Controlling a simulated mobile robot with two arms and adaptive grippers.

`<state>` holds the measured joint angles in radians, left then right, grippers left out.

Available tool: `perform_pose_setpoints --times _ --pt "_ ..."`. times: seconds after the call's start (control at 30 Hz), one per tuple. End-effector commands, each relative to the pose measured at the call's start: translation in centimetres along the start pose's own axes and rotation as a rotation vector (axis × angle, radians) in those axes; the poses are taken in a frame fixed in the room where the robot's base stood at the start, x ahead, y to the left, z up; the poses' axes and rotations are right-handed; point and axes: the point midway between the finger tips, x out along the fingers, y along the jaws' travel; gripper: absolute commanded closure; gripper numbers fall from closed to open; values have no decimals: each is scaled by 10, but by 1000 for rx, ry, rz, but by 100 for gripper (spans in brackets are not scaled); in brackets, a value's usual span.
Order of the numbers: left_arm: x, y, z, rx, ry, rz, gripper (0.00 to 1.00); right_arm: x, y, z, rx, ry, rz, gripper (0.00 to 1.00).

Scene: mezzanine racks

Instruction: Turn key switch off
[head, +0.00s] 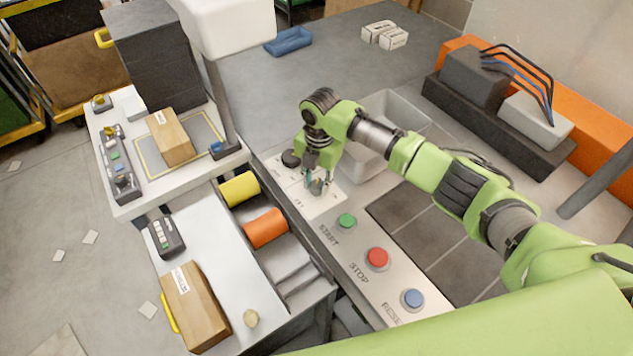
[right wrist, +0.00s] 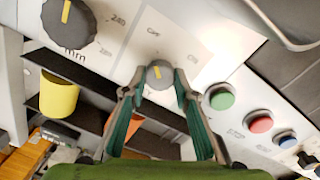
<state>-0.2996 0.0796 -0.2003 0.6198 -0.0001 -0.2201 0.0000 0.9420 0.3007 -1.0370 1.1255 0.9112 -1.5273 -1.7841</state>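The key switch (right wrist: 159,74) is a small round grey knob with a yellow mark on a pale panel. In the right wrist view an OFF label is above it and an ON label is to its upper right. The yellow mark points roughly upward, toward the OFF side. My right gripper (right wrist: 160,82) is open, with one finger on each side of the knob and what look like narrow gaps; contact cannot be made out. In the head view my right gripper (head: 319,185) is over the panel and mostly hides the switch. My left gripper is not in view.
A larger black dial (right wrist: 70,22) is left of the switch. Green (head: 346,221), red (head: 377,258) and blue (head: 413,299) buttons line the panel nearer me. A clear bin (head: 405,110) stands behind my right wrist. Yellow (head: 239,189) and orange (head: 266,228) rolls are beside the panel.

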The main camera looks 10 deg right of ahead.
Motion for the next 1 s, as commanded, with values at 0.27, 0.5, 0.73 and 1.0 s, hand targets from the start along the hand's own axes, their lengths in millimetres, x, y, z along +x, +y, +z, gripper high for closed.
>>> perform_pose_setpoints --times 0.27,0.5,0.73,1.0 --pt "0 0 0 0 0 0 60 0 0 0 0 -1 1 56" --pt "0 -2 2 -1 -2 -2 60 -7 0 1 0 -1 1 56" --pt "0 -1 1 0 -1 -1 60 -50 2 1 -1 -4 5 56" --pt "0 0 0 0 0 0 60 -102 1 1 -1 -4 3 56"
